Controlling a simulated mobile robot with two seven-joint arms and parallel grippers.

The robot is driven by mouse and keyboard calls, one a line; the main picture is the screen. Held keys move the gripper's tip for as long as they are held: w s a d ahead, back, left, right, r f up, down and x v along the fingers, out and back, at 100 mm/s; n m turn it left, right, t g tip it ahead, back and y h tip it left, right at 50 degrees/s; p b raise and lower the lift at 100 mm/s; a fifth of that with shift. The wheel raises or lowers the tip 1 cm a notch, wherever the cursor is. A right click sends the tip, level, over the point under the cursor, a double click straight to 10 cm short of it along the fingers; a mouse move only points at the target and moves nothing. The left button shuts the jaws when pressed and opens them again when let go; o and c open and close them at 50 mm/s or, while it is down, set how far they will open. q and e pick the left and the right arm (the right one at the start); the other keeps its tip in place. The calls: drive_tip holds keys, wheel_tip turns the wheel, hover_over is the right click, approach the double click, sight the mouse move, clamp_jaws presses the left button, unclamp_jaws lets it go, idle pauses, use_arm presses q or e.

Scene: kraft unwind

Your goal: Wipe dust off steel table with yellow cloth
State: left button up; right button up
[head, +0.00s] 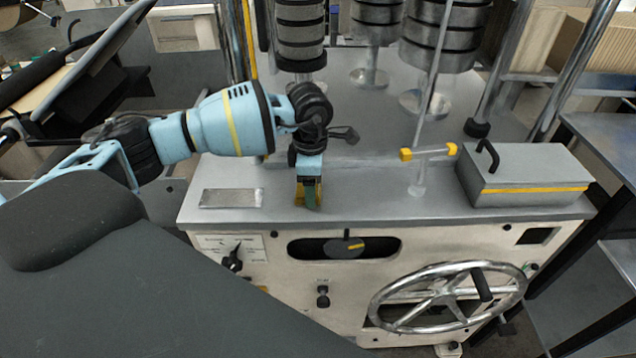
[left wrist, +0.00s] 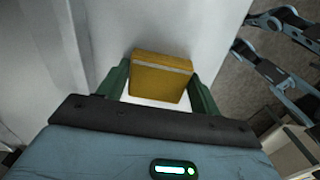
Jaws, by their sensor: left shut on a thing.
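A yellow cloth (left wrist: 160,76), folded into a block with a pale stripe near its upper edge, is between the green fingers of my left gripper (left wrist: 160,88) in the left wrist view. In the head view my left gripper (head: 308,194) points down at the grey steel top (head: 370,208) near its front edge. Only a little of the yellow cloth (head: 298,194) shows beside the fingers there. Whether the cloth touches the steel is hard to tell. Dust cannot be clearly made out on the top. My right gripper is not in view.
A flat metal plate (head: 231,198) lies left of the gripper. A grey box (head: 528,172) with a yellow stripe stands at the right end. A thin upright rod with a yellow-ended crossbar (head: 428,152) stands between. Stacked rolls (head: 440,35) are behind. A handwheel (head: 447,297) is on the front.

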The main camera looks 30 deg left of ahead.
sight(340, 191)
use_arm(q)
drive_tip(key=shift+w+a+f, duration=0.15)
drive_tip(key=shift+w+a, duration=0.1)
drive_tip(key=shift+a, duration=0.05)
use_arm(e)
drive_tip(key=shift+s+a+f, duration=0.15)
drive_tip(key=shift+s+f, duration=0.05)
use_arm(q)
drive_tip(key=shift+d, duration=0.15)
drive_tip(key=shift+w+d, duration=0.55)
drive_tip(key=shift+d, duration=0.15)
drive_tip(key=shift+w+d+r+b, duration=0.25)
drive_tip(key=shift+w+d+b, duration=0.15)
drive_tip(key=shift+d, duration=0.25)
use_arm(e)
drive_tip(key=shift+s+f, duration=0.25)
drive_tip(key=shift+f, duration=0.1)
use_arm(q)
drive_tip(key=shift+w+d, duration=0.1)
drive_tip(key=shift+w+d+f, duration=0.1)
drive_tip(key=shift+w+d, duration=0.3)
drive_tip(key=shift+d, duration=0.25)
drive_tip(key=shift+w+d+f, duration=0.1)
drive_tip(key=shift+w+d, duration=0.25)
drive_tip(key=shift+d, duration=0.25)
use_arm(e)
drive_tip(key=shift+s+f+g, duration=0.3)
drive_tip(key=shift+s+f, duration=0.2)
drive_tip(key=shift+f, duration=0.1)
